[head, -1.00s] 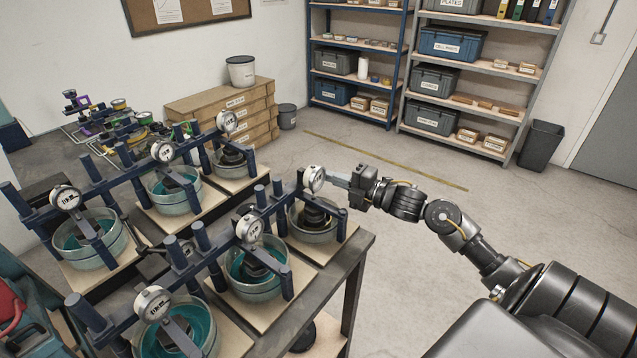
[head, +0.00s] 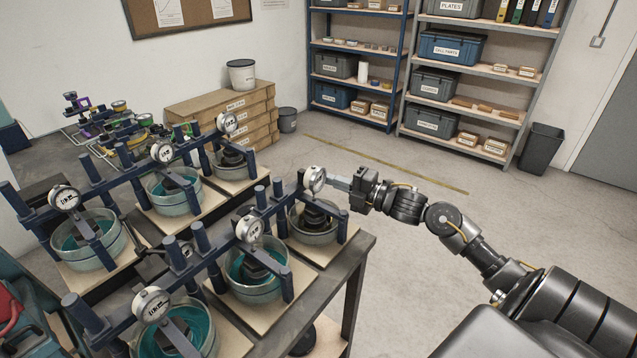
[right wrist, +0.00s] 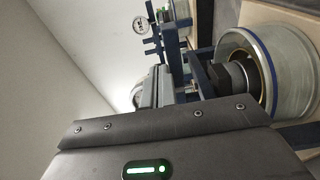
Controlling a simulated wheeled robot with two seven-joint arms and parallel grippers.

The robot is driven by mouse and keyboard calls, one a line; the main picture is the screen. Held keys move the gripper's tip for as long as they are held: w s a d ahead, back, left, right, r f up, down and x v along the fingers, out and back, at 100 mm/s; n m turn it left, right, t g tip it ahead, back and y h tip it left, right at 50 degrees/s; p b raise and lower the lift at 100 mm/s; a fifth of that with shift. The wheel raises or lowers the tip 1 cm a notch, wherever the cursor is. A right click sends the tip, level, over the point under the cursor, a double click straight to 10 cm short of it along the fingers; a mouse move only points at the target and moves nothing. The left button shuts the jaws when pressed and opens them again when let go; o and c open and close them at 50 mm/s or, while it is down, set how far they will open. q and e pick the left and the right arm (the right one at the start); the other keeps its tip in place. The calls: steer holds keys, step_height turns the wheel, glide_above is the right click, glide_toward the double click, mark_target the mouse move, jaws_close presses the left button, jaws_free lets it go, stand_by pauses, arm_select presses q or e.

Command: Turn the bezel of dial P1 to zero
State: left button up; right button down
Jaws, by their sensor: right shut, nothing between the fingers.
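Several round white dial gauges sit on dark blue lever frames over round cells. The dial at my right gripper (head: 315,179) is at the right end of the front row, above a round cell (head: 313,223). No label that I can read tells me which dial is P1. My right gripper (head: 332,182) is shut and empty, its fingertips at the right edge of that dial; I cannot tell whether they touch it. In the right wrist view the fingers (right wrist: 162,88) partly hide a pale round edge (right wrist: 138,94). The dial's face is too small to read. My left gripper is out of view.
Other dials stand close by, one nearer in the front row (head: 249,228) and one in the back row (head: 227,122). Blue posts and beams crowd the bench (head: 357,262). The floor (head: 400,290) right of the bench is clear.

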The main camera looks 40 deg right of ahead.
steer(key=shift+s+d, duration=0.1)
steer(key=shift+p+v, duration=0.55)
steer(key=shift+v, duration=2.4)
